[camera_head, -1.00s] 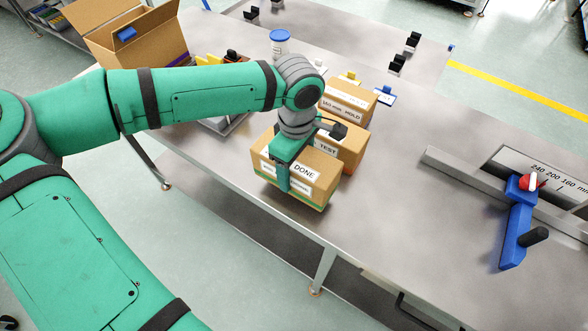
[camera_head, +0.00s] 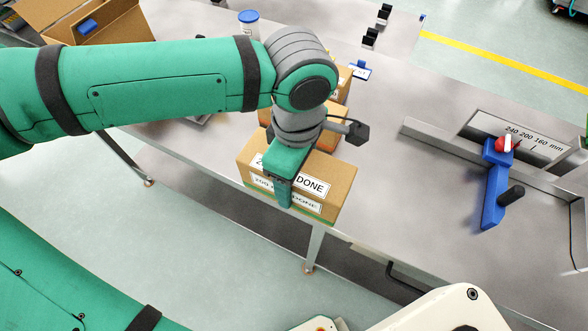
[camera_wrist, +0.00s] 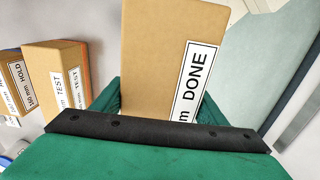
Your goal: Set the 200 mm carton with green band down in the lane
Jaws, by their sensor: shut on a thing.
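The brown carton with the green band (camera_head: 318,212) is in my gripper, near the front edge of the table. Its white labels read "DONE" and the band shows along its lower edge. It looks raised over the edge, though its underside is hidden. My gripper (camera_head: 286,178) is shut across it from above. In the wrist view the carton (camera_wrist: 160,50) sits between the green fingers (camera_wrist: 160,105). The lane is at the right, with a grey rail (camera_head: 440,138), a scale plate reading "240 200 160 mm" (camera_head: 520,140) and a blue stop arm (camera_head: 493,195).
Other cartons stand behind the held one; the "TEST" carton (camera_wrist: 60,75) and "HOLD" carton (camera_wrist: 15,80) show in the wrist view. A blue-lidded cup (camera_head: 248,22) and open box (camera_head: 95,25) are at upper left. Bare tabletop (camera_head: 390,200) lies between carton and lane.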

